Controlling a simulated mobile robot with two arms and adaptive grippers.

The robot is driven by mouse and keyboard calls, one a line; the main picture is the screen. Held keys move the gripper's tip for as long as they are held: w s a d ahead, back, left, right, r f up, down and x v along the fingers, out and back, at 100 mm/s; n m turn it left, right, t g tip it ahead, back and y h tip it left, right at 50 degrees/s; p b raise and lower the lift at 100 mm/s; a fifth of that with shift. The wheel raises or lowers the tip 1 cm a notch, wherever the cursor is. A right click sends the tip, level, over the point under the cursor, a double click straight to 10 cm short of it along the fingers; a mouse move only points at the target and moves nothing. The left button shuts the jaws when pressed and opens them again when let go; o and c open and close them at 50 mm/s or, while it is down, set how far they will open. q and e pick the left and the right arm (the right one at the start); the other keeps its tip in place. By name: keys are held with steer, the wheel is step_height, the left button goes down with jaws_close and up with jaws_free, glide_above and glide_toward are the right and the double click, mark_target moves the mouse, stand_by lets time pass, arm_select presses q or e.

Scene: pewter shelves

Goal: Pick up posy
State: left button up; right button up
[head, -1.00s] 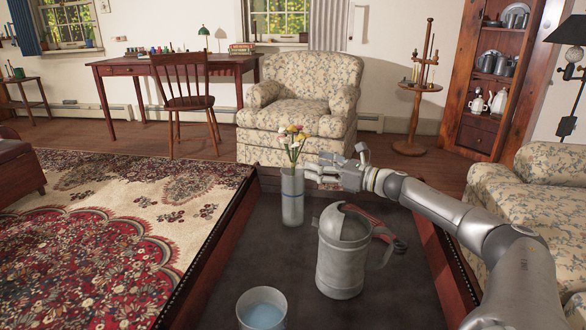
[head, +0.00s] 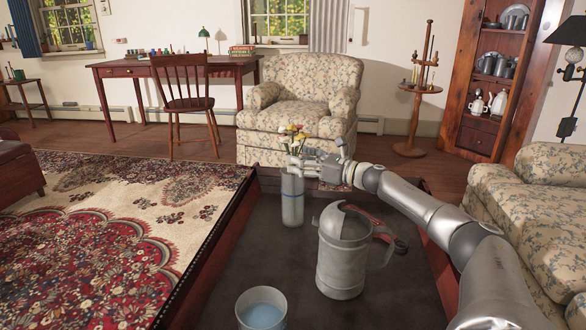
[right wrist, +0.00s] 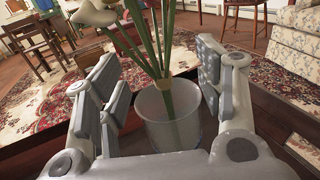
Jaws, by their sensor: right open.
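In the right wrist view the posy's stems (right wrist: 166,60) are tied with a tan band near the vase's mouth (right wrist: 168,128). My right gripper (head: 298,162) is at the stems just above the vase rim. In the right wrist view its open fingers (right wrist: 160,92) stand on either side of the stems. The posy is still in the vase. My left gripper is not in view.
A cup of bluish liquid (head: 262,309) stands nearer. The dark table (head: 230,262) has a raised wooden rim. A floral armchair (head: 300,95) is behind.

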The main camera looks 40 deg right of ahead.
steer(key=shift+x, duration=0.8)
